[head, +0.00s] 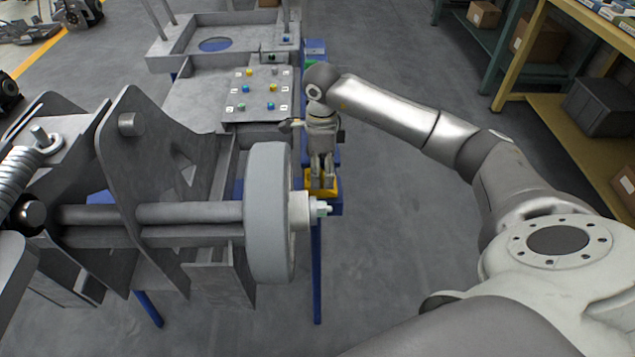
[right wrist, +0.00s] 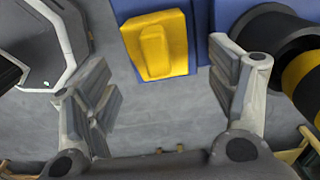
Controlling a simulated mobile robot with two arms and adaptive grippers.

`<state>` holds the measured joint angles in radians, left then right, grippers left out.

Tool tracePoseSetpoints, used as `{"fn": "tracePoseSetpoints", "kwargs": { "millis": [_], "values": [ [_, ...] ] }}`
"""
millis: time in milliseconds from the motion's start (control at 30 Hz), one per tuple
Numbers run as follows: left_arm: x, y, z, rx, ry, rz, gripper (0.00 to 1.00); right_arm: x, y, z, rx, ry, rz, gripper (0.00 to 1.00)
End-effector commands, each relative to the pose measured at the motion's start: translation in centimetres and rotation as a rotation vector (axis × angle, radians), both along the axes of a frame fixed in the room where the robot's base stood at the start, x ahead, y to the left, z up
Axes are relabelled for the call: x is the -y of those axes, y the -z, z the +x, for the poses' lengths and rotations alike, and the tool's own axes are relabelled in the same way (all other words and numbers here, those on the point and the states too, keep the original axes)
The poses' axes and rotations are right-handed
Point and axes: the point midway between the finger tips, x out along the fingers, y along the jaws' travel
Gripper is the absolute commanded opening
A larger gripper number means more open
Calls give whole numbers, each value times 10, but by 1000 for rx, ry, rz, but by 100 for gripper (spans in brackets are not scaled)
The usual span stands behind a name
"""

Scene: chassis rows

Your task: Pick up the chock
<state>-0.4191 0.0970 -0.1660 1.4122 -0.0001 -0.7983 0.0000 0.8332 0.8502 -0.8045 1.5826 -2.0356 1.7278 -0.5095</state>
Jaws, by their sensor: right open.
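The yellow chock (head: 332,188) sits on a blue ledge beside the grey wheel in the head view, partly hidden by my right gripper. In the right wrist view the chock (right wrist: 157,45) shows whole, with a raised ridge on top, at the upper middle. My right gripper (head: 322,180) points down just over the chock in the head view. In the right wrist view its two fingers (right wrist: 165,97) are wide apart with nothing between their tips, and the chock lies beyond them. My left gripper is not in view.
The large grey wheel (head: 268,212) and its axle end (head: 318,207) stand close by the chock. A panel with coloured buttons (head: 258,93) lies behind. A black and yellow cylinder (right wrist: 285,50) is close to the right finger. Yellow shelving (head: 568,120) stands at right; the floor between is clear.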

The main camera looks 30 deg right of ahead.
Motion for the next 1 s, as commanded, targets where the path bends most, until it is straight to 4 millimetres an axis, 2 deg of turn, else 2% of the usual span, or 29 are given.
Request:
{"fn": "tracePoseSetpoints", "kwargs": {
  "millis": [333, 433, 600, 1000],
  "values": [
    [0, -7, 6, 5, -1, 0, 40, 0, 44, 0, -1, 1, 2, 79],
    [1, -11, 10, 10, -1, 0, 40, 0, 51, 0, 0, 0, 2, 79],
    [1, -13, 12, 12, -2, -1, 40, 0, 51, 0, 1, 0, 2, 79],
    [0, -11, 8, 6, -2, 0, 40, 0, 50, 0, 1, 0, 2, 28]
  ]
}}
